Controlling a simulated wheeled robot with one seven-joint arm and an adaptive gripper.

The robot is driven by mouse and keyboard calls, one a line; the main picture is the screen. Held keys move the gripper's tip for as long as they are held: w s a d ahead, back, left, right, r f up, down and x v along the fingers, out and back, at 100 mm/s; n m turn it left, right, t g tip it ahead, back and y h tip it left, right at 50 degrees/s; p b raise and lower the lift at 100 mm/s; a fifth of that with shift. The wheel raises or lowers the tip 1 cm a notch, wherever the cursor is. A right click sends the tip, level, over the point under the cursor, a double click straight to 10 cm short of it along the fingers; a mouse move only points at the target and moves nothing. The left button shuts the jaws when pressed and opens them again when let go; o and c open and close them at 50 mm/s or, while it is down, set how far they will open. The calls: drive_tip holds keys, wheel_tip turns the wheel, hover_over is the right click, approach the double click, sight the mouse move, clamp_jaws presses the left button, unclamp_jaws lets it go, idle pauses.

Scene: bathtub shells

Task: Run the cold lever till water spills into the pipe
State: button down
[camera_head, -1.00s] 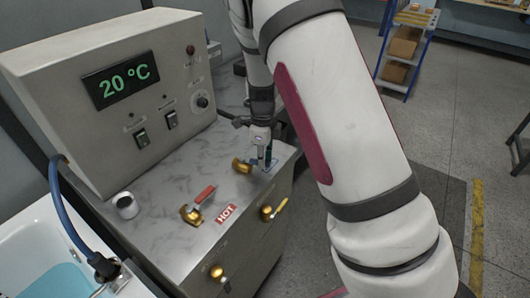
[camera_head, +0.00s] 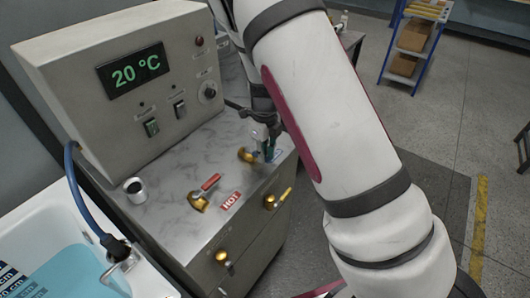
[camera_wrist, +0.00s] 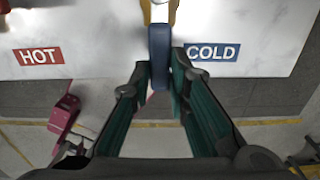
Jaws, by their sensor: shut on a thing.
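The cold lever is a blue handle (camera_wrist: 159,45) on a brass valve, beside the blue COLD label (camera_wrist: 212,52) in the wrist view. My gripper (camera_wrist: 160,78) is closed around the handle, with one green-padded finger on each side. In the head view my gripper (camera_head: 268,150) is at the counter's right end, by the cold valve's brass body (camera_head: 247,155). The blue handle is mostly hidden there. A short white upright pipe (camera_head: 135,190) with a dark opening stands on the left of the counter. I see no flowing water at it.
The red-handled hot lever (camera_head: 209,183) sits left of the cold valve, near the HOT label (camera_head: 230,201). Brass taps are on the counter front. A control box (camera_head: 115,110) reads 20 °C. A tub (camera_head: 30,225) with blue water and a hose (camera_head: 80,205) is at left.

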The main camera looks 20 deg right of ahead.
drive_tip(key=c, duration=1.5)
unclamp_jaws()
drive_tip(key=shift+r, duration=0.15)
wheel_tip(320, 180, up, 12)
drive_tip(key=shift+f, duration=0.1)
